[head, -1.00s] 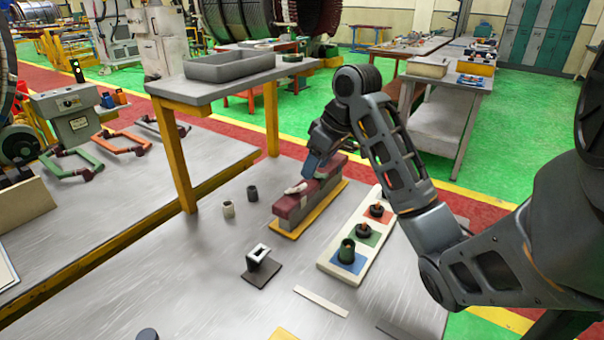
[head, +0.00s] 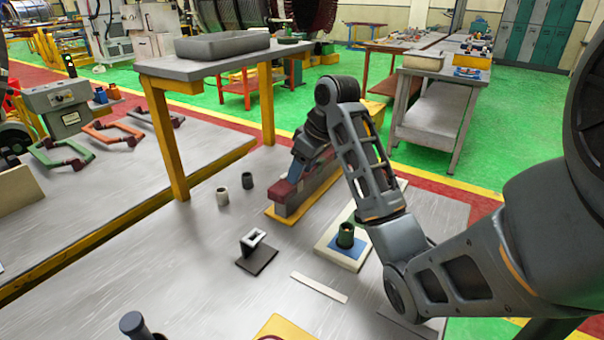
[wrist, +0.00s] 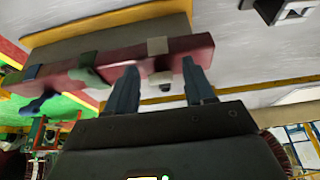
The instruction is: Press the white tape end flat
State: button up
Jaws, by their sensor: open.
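The dark red wrapped bar (head: 285,194) lies on a yellow-edged base on the grey table. In the wrist view the bar (wrist: 198,46) crosses the upper part of the picture. A white tape piece (wrist: 158,46) wraps over it, with a white end (wrist: 160,77) below its near edge. My gripper (wrist: 160,66) is open, its two fingers on either side of the white tape, with nothing seen held. Whether the fingers touch the bar is unclear.
A green tape (wrist: 88,62) is also on the bar. A cream tray (head: 326,245) with a dark green cup (head: 345,235) stands right of it, partly behind my arm.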

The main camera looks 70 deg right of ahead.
grip_shut()
jog(key=t, duration=0.1)
jog(key=f+t+b, duration=0.1)
jog(key=shift+s+a+f+t+h, duration=0.1)
jog(key=shift+s+t+h, duration=0.2)
jog(key=shift+s, duration=0.05)
dwell(0.5)
grip_release()
dwell(0.3)
